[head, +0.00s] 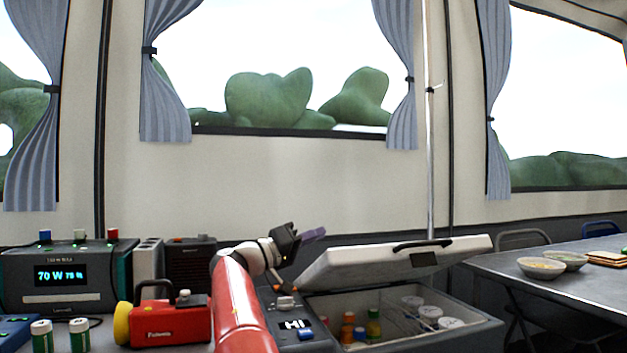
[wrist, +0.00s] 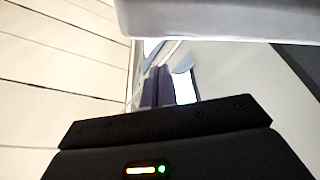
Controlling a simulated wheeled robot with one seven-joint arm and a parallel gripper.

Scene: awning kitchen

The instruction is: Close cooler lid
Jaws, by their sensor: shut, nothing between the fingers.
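The cooler (head: 470,338) stands low at the centre right in the head view, with bottles and white-lidded containers showing inside. Its pale lid (head: 345,266) is raised and tilted over the box, with a dark handle on top. My gripper (head: 314,235) is up beside the lid's left end, a little above it and apart from it in this view. Its purple fingers are together and empty, and they also show in the wrist view (wrist: 157,87). A pale slab edge across the top of the wrist view looks like the lid (wrist: 225,20). Contact cannot be told.
A red flashlight unit (head: 170,322), a power station (head: 65,275) and green-and-white cans (head: 42,336) stand at the left. A grey table (head: 545,285) with bowls (head: 541,268) is at the right. Tent wall and windows are behind.

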